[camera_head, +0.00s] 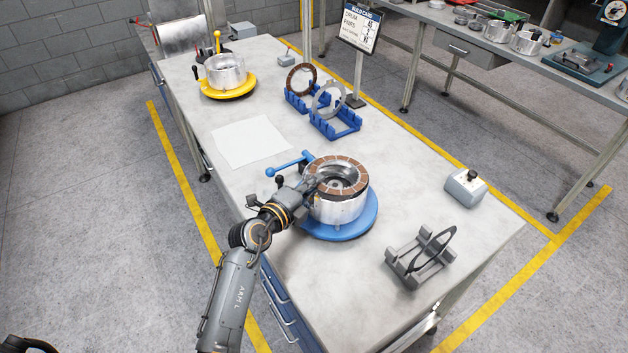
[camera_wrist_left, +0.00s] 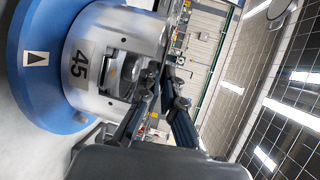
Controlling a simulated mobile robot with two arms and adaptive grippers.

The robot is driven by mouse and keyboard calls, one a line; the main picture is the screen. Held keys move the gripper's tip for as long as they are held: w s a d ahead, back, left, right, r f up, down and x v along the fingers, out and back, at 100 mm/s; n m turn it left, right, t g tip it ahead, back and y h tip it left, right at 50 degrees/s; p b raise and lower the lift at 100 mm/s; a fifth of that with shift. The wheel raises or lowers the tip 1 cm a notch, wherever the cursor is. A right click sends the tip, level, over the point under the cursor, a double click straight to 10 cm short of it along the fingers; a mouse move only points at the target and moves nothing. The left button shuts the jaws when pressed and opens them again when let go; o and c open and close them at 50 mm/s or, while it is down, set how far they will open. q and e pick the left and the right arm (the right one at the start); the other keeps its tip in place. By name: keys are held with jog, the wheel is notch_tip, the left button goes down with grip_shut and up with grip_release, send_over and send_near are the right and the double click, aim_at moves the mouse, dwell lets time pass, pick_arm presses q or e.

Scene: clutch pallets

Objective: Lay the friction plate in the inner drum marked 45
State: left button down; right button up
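The friction plate (camera_head: 352,165), a brown segmented ring, lies flat at the top of a silver drum on a blue round base (camera_head: 350,228). I cannot tell whether it rests on the drum or is held just above it. The drum (camera_head: 335,208) bears the label 45 in the left wrist view (camera_wrist_left: 80,64). My left gripper (camera_head: 313,183) is at the near left side of the drum's top, by the plate's edge. Its two dark fingers (camera_wrist_left: 161,80) come close together at the tips, but their grip on the plate is unclear. My right gripper is out of view.
A blue lever (camera_head: 288,166) sticks out left of the drum. Blue racks (camera_head: 335,124) hold a brown and a grey ring. A grey rack (camera_head: 420,258) holds a dark ring. A yellow-based drum (camera_head: 227,78) stands at the back. A white sheet (camera_head: 250,141) lies flat.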

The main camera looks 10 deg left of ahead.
pick_arm(q)
jog(key=shift+s+f, duration=0.1)
jog(key=shift+f, duration=0.7)
jog(key=c, duration=1.4)
grip_release()
jog(key=shift+d, duration=0.1)
jog(key=shift+r, duration=0.1)
